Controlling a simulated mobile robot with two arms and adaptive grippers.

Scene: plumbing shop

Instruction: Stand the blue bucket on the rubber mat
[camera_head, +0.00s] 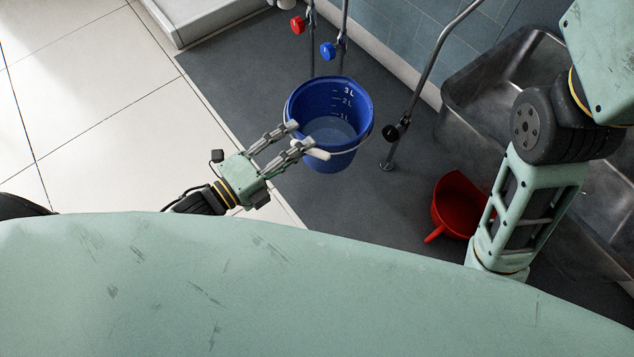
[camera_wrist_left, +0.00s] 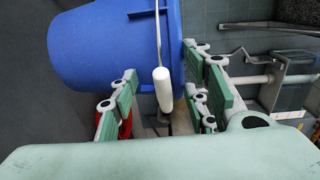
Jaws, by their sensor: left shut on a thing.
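The blue bucket (camera_head: 343,163) has litre marks inside, a thin wire handle and a white grip. It is upright in the head view; a paler disc shows inside, and I cannot tell whether it is water. My left gripper (camera_head: 297,137) is shut on the white handle grip (camera_head: 316,154). In the left wrist view the white grip (camera_wrist_left: 163,90) lies between the fingers (camera_wrist_left: 165,97), with the bucket (camera_wrist_left: 100,45) beyond. A dark grey surface (camera_head: 250,75), which looks like the rubber mat, lies beneath; I cannot tell whether the bucket touches it. My right gripper is out of view.
A red scoop-like vessel (camera_head: 462,203) with a handle lies on the grey surface at right. A metal sink (camera_head: 487,75) and a curved pipe (camera_head: 428,75) stand beyond it. Red (camera_head: 298,25) and blue (camera_head: 328,51) tap knobs sit on pipes behind the bucket. Pale tiles (camera_head: 85,95) are clear at left.

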